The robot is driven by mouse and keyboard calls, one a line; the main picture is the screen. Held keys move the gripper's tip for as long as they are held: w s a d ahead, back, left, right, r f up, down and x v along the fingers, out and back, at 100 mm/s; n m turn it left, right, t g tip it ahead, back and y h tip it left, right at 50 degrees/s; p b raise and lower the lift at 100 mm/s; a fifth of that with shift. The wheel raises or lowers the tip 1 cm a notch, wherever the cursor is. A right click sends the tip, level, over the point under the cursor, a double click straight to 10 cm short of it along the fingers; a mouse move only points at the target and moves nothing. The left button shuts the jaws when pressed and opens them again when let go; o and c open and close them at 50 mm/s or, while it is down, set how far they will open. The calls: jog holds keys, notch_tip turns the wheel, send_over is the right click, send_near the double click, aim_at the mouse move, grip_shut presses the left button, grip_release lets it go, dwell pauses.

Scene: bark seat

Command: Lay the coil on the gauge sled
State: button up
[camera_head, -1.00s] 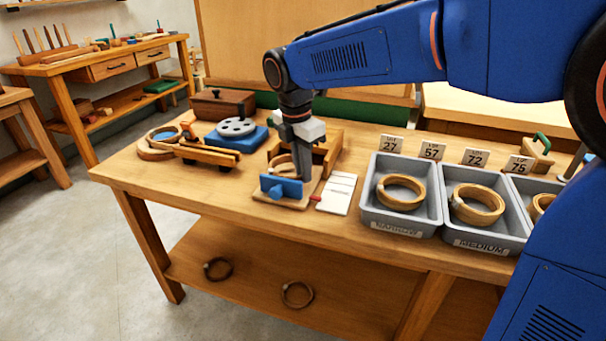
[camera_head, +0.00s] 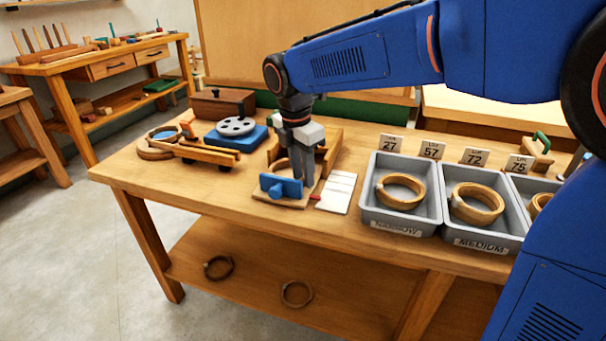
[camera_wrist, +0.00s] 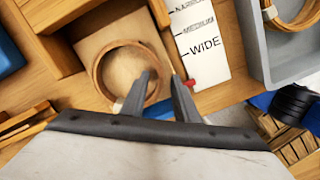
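The coil (camera_wrist: 98,72), a light wooden ring, lies on the pale base of the gauge sled (camera_wrist: 99,39). In the head view the sled base (camera_head: 262,197) sits near the front of the bench, with a blue block (camera_head: 281,187) at its front. My gripper (camera_wrist: 163,77) is over the coil's right side in the wrist view. Its two fingers stand apart, one over the inside of the ring and one outside it. It also shows in the head view (camera_head: 303,178), low over the sled, where the fingers hide much of the coil.
A width card (camera_head: 337,192) lies right of the sled. A blue fixture with a grey disc (camera_head: 237,127) and wooden pieces (camera_head: 205,152) are to the left. Two rings lie on the lower shelf (camera_head: 350,296).

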notch_tip(320, 180, up, 12)
jog(key=a, duration=0.1)
jog(key=shift+s+f, duration=0.2)
jog(key=shift+s, duration=0.25)
